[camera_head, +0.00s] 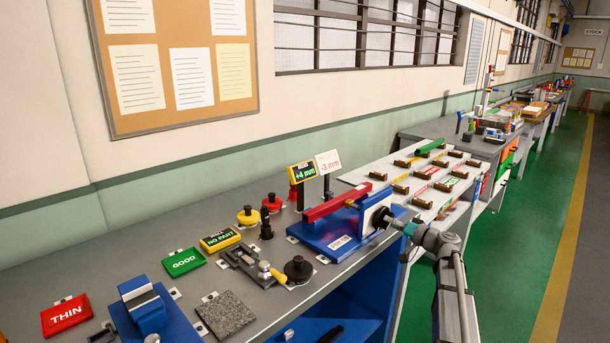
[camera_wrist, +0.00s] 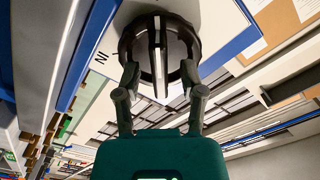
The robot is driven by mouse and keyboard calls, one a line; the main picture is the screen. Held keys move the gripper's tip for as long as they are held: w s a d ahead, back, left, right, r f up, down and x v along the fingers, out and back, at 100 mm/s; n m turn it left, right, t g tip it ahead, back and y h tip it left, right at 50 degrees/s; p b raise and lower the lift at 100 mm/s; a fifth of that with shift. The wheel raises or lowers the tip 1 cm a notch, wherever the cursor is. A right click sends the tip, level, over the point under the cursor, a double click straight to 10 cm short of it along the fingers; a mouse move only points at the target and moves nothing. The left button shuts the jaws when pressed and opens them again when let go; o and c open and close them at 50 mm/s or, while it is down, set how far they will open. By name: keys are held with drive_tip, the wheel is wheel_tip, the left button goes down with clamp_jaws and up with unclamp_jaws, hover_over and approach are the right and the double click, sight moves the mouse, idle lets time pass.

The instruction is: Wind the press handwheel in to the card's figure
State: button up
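The press (camera_head: 335,228) has a blue base, a red bar and a white end plate (camera_head: 372,211). Its black handwheel (camera_head: 383,218) is on the right end, and it fills the upper middle of the wrist view (camera_wrist: 160,48). My gripper (camera_head: 391,221) is at the handwheel; in the wrist view its two fingers (camera_wrist: 160,78) stand apart at opposite sides of the rim. Whether they grip it I cannot tell. The plate is marked "IN" beside the wheel. A white card (camera_head: 328,161) reads "-3 mm". A yellow-framed display (camera_head: 302,172) reads "+4 mm".
The grey bench holds a red THIN tray (camera_head: 66,316), a green GOOD tray (camera_head: 184,262), a yellow NO PART sign (camera_head: 220,240), a clamp fixture (camera_head: 250,262) and a blue block fixture (camera_head: 146,308). A rack of profiles (camera_head: 430,178) stands beyond the press. Green floor (camera_head: 510,245) is clear at right.

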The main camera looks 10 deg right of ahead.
clamp_jaws()
drive_tip(key=m, duration=0.4)
drive_tip(key=shift+m, duration=0.3)
idle(0.6)
drive_tip(key=shift+m, duration=2.3)
